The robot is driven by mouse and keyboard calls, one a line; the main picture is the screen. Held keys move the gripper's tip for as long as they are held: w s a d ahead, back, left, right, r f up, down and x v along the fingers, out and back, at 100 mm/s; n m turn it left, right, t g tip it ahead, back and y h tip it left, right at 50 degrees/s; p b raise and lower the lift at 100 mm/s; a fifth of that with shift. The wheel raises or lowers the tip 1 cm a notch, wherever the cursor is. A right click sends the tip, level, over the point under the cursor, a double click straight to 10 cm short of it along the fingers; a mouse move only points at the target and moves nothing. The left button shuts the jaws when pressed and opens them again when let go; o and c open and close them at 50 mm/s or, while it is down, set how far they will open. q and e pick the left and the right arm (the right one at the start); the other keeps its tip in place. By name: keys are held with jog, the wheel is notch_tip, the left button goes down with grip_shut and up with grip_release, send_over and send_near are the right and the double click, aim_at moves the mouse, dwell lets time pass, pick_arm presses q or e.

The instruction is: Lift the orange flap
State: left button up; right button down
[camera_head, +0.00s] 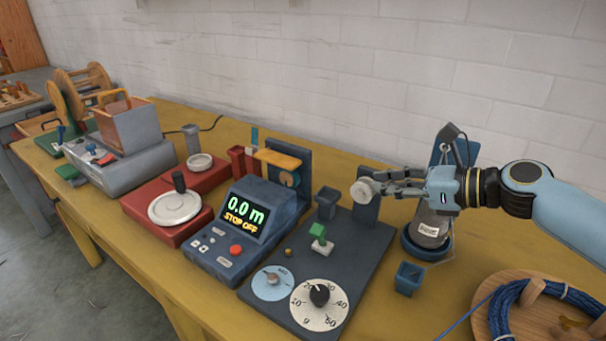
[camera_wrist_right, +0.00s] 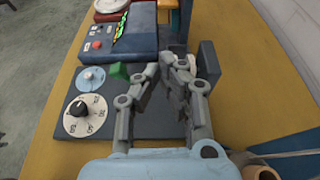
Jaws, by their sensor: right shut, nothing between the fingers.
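The orange flap (camera_head: 279,158) lies roughly level at the upper edge of a dark blue upright panel (camera_head: 296,166), behind the display box. A round tan part shows just below its right end. My right gripper (camera_head: 378,186) is well to the right of the flap, at the white round knob (camera_head: 361,190) on a dark upright plate. Its fingers are shut with nothing between them; whether they touch the knob I cannot tell. In the right wrist view the gripper (camera_wrist_right: 175,78) reaches forward over the dark panel. My left gripper is not in view.
The display box (camera_head: 240,232) reads 0.0 m and STOP OFF. A dark panel (camera_head: 370,262) with a white dial (camera_head: 319,304) lies in front of my gripper. A lamp-like stand (camera_head: 428,232) and a blue coil (camera_head: 508,300) are to the right. The white wall is behind.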

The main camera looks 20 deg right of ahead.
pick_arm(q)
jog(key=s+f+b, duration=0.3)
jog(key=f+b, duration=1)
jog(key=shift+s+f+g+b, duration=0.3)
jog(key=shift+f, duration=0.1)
pick_arm(e)
send_near(277, 159)
notch_tip(277, 159, down, 7)
jog(key=w+a, duration=0.1)
jog(key=a, duration=0.1)
jog(key=shift+w+a+r, duration=0.15)
jog(key=shift+a+r, duration=0.05)
jog(key=shift+r, duration=0.05)
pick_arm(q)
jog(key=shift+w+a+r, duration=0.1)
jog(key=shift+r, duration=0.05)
